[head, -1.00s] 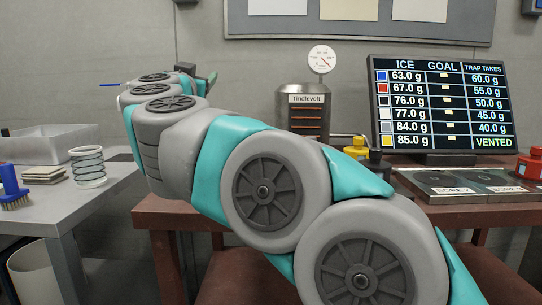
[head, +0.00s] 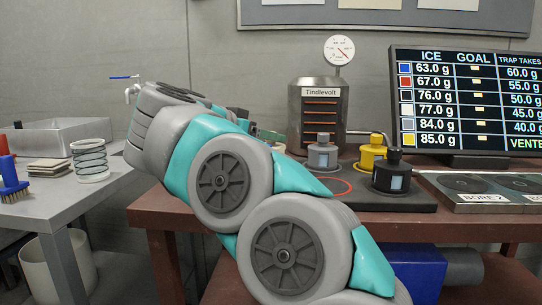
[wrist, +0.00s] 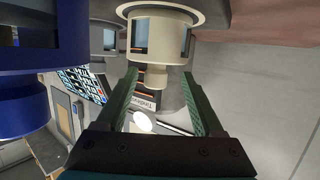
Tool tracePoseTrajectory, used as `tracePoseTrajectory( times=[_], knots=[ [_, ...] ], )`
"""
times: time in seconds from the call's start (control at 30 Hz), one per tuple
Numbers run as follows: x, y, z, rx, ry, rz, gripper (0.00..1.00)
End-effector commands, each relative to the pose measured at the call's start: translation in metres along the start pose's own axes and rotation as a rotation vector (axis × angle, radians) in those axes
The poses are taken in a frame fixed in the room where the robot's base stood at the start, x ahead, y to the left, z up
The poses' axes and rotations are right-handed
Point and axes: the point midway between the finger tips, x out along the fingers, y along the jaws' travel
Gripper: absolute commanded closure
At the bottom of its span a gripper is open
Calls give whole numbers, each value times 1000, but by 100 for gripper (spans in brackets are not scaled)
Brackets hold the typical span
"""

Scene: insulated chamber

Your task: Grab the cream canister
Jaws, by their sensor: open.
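The cream canister (wrist: 158,36) appears upside down at the top middle of the wrist view, with a narrower cream knob (wrist: 155,78) and a dark window on its side. My gripper (wrist: 160,76) is open, with its green fingers on either side of the knob in the picture. I cannot tell whether the fingers reach it in depth, and nothing is visibly held.
A blue canister (wrist: 38,42) is close at left in the wrist view. Grey (head: 322,155), yellow (head: 369,158) and black (head: 391,178) canisters stand on the dark pad. The Tindlevolt device (head: 318,105) is behind; a screen (head: 465,105) is at right.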

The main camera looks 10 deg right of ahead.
Motion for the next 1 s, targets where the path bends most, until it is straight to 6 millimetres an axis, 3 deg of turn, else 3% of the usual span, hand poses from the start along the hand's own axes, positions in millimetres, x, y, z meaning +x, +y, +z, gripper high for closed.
tracePoseTrajectory(
  times=[0.3,0.53,1.0],
  knots=[
    [42,5,0,0,2,0,31],
    [45,5,-1,0,2,-2,31],
    [44,5,-1,0,2,-2,82]
  ],
)
